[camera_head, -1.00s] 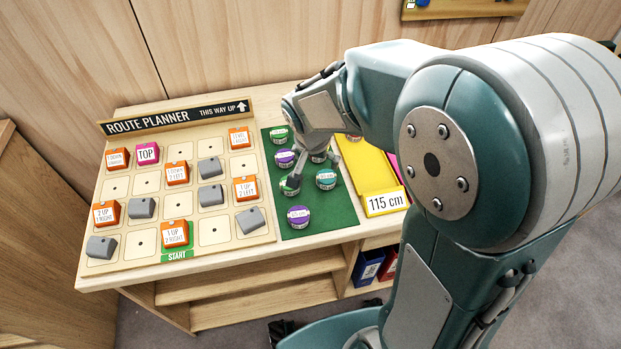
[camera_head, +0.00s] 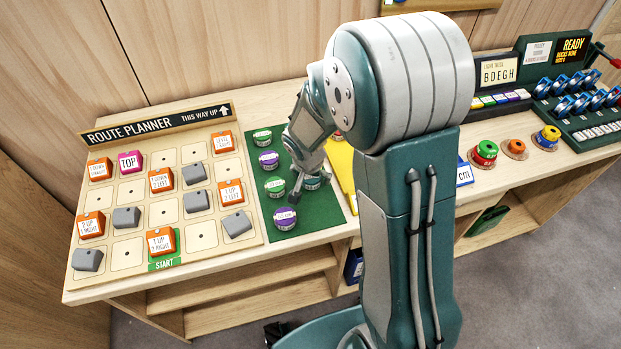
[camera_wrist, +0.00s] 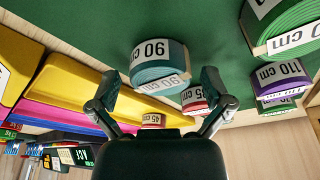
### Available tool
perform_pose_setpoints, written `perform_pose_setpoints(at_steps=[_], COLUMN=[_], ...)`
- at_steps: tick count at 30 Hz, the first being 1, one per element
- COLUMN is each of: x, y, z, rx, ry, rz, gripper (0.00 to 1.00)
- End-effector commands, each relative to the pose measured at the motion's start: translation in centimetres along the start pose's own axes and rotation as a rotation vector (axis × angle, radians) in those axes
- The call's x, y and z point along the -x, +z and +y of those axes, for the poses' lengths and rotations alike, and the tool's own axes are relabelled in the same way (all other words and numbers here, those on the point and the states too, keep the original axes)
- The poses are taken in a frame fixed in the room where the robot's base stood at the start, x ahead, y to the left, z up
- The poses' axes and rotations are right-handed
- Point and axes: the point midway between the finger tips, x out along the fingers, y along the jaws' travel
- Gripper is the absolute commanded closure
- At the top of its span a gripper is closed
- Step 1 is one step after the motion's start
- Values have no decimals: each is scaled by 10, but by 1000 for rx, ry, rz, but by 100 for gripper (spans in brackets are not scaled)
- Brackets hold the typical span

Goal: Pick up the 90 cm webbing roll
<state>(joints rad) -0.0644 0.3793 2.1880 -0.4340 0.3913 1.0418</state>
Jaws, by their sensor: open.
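The 90 cm webbing roll (camera_wrist: 158,62) is teal, with a white label reading 90 cm. It lies on the green mat (camera_wrist: 100,25), centred between my fingers in the wrist view. In the head view the teal roll (camera_head: 313,183) shows only partly, behind my gripper (camera_head: 303,188). In the wrist view my gripper (camera_wrist: 160,84) is open, one finger on each side of the roll. I cannot tell whether the fingers touch it.
Purple (camera_head: 285,218) and green (camera_head: 274,187) rolls lie left of the gripper on the mat. A red roll (camera_wrist: 194,99) sits close beyond the teal one. Yellow tray (camera_head: 341,165) is to the right; the route planner board (camera_head: 130,190) is left.

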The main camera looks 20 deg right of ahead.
Motion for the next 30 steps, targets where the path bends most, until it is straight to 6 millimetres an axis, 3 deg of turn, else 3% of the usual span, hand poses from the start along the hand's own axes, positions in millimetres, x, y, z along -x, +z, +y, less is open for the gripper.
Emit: perform_pose_setpoints(at_steps=[4, 5, 10, 23, 30], x=[1, 1, 1, 5, 39], y=[1, 1, 1, -1, -7], z=[-2, -2, -3, -2, 0], rx=[2, 2, 2, -1, -1], ry=[1, 1, 1, -1, -2], rz=[2, 2, 2, 3, 7], gripper=[0, 5, 79, 79, 79])
